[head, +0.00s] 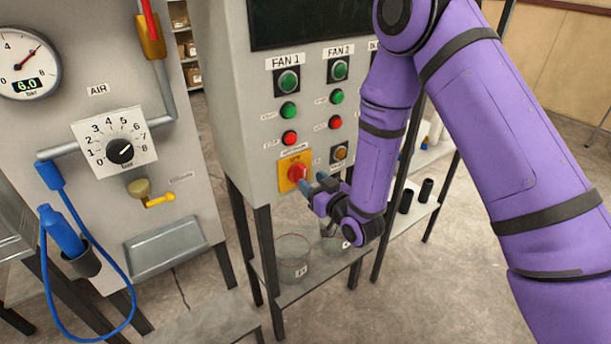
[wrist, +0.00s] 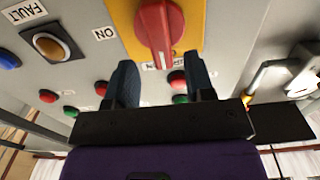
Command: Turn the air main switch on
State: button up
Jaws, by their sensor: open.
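The main switch is a red rotary handle (head: 297,173) on a yellow plate (head: 284,184), low on the grey control cabinet. A small label above it is too blurred to read in full. In the wrist view the red handle (wrist: 160,32) is close, at top centre, and runs roughly up and down the picture. My gripper (head: 315,184) is just in front and to the right of the switch in the head view. In the wrist view its two dark fingers (wrist: 163,75) are apart and empty, with the handle's end beyond their tips. I see no contact.
Green and red fan buttons (head: 289,138) sit above the switch, and an amber lamp (head: 340,153) is to its right. An air panel with a dial (head: 120,150) and a gauge (head: 27,65) stands left.

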aim_at(305, 176)
jog(key=shift+x, duration=2.05)
grip_shut()
